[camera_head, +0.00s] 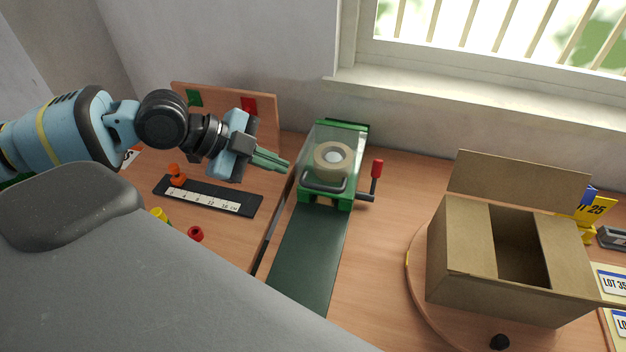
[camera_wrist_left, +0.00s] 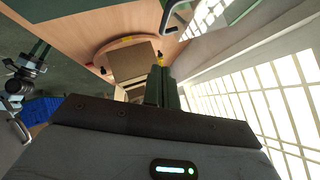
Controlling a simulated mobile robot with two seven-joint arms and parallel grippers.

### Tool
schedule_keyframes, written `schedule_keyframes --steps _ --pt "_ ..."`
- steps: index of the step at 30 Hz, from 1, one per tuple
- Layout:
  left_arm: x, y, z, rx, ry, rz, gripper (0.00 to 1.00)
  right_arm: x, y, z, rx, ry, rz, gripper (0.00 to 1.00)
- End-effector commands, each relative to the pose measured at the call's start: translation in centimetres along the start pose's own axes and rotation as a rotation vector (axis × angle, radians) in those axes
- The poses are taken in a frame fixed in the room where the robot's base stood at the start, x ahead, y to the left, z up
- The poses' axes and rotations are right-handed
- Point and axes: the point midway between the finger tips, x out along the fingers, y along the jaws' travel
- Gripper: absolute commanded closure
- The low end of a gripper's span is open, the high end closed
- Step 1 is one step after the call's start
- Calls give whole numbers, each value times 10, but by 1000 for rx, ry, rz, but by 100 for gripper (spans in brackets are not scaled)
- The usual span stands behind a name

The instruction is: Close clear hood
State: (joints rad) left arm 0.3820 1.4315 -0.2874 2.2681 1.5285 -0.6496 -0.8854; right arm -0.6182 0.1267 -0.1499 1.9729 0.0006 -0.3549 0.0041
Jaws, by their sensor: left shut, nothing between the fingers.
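The clear hood (camera_head: 322,146) is a see-through cover on the green pad printer (camera_head: 345,201) in the head view, with a dark grey handle (camera_head: 323,187) at its front. A tan roll with a pale centre (camera_head: 334,158) shows through it. I cannot tell whether the hood is fully down. My left gripper (camera_head: 288,165) is shut and empty, its green fingers pointing right at the printer's left side; contact is unclear. In the left wrist view its fingers (camera_wrist_left: 162,88) are together, and a grey handle (camera_wrist_left: 174,14) shows beyond. My right arm (camera_wrist_left: 27,68) shows small at the left there; its jaw state is unclear.
A red-knobbed lever (camera_head: 377,168) stands right of the printer. A dark green strip (camera_head: 312,258) runs toward the front. An open cardboard box (camera_head: 463,285) sits on a round wooden turntable (camera_head: 419,300) at right. A ruler plate (camera_head: 207,197) lies left, before an upright board (camera_head: 264,125).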

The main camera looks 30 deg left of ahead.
Motion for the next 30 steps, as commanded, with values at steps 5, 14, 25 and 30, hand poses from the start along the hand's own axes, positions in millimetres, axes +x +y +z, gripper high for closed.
schedule_keyframes --steps 5,14,25,30 --pt "21 1 1 -3 5 -1 100 3 -4 8 14 -15 -3 64" --pt "54 0 -1 -2 4 -1 100 4 -7 4 22 -6 -4 64" --pt "98 0 18 -4 -1 0 100 4 -5 4 15 -5 -4 64" --pt "106 0 26 -2 0 0 100 4 -4 4 10 -7 -5 64"
